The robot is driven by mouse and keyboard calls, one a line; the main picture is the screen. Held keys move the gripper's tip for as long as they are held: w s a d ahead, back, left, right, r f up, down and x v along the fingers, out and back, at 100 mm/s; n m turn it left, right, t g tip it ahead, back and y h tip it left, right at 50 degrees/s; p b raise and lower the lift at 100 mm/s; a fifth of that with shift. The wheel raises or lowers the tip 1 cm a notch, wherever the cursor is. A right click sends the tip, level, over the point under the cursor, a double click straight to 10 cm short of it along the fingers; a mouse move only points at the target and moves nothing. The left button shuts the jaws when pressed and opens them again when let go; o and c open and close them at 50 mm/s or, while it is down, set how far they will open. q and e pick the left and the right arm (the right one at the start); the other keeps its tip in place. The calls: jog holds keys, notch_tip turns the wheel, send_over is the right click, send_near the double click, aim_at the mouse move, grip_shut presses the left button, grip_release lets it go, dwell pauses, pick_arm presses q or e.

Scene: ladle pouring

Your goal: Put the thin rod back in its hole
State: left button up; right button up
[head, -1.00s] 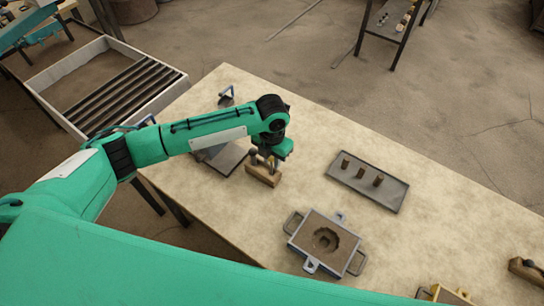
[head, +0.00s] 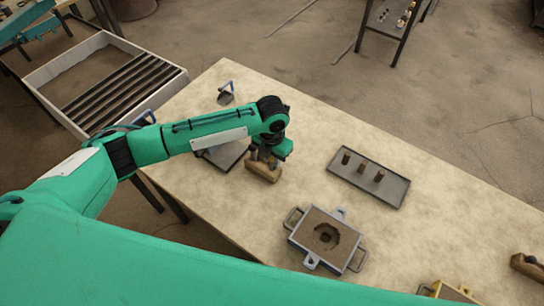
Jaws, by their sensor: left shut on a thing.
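My left gripper (head: 264,156) is over the left part of the table, pointing down at a small wooden block (head: 264,172). The gripper is shut on a thin rod, which is mostly hidden by the fingers and wrist. Short grey upright shapes show at the top of the block, but I cannot tell rod from finger there. The hole in the block is hidden, so I cannot tell whether the rod's lower end is in it. My right gripper is not in view.
A dark tray (head: 395,192) with three short brown cylinders stands to the right. A handled mould box (head: 309,219) of brown sand is nearer. A small dark scoop-like thing (head: 226,97) and a flat grey plate (head: 216,159) lie behind and left. The table between is clear.

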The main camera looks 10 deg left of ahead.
pick_arm(q)
jog(key=o, duration=1.5)
notch_tip(320, 180, up, 6)
jog(key=p, duration=0.6)
jog(key=shift+f, duration=0.1)
